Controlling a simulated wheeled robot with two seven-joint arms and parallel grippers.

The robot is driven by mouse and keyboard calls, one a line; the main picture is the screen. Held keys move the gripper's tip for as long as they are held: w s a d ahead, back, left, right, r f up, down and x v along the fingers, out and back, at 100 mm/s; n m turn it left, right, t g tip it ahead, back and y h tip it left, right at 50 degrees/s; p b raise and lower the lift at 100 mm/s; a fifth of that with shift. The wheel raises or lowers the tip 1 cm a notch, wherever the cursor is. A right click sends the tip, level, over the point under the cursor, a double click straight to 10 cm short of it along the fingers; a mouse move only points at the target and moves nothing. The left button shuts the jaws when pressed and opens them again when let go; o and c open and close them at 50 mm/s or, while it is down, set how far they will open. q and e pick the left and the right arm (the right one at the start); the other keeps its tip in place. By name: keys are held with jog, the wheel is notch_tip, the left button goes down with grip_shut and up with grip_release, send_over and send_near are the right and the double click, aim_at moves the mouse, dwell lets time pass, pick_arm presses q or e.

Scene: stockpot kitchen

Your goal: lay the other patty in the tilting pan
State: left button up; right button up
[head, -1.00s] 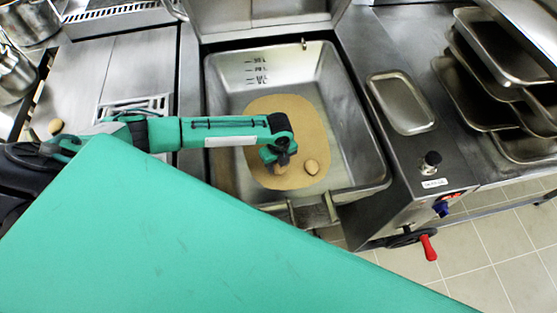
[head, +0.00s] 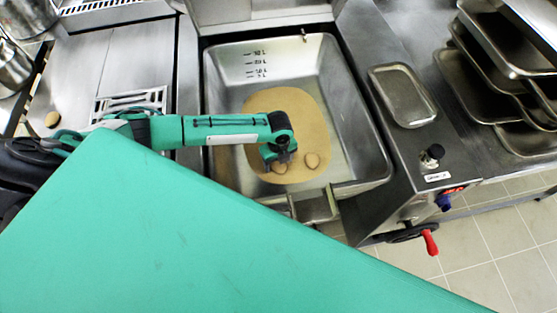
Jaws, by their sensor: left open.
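The tilting pan (head: 356,150) is a deep steel basin in the middle of the head view, with a tan oval patch (head: 309,115) on its floor. One small round tan patty (head: 312,160) lies on the patch, towards the front. A second patty (head: 278,169) lies to its left, right below my left gripper (head: 279,162). My left gripper is open, pointing down into the pan. It partly covers the second patty, and I cannot tell whether they touch. My right gripper is not in view.
A similar tan piece (head: 52,119) lies on the left counter. A shallow steel tray (head: 403,96) sits on the ledge right of the pan. Stacked steel trays (head: 486,92) stand further right. A red-handled crank (head: 430,243) sticks out at the front.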

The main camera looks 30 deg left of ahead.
pick_arm(q)
notch_tip(320, 180, up, 14)
jog(key=b, duration=0.1)
jog(key=shift+b, duration=0.3)
dwell(0.6)
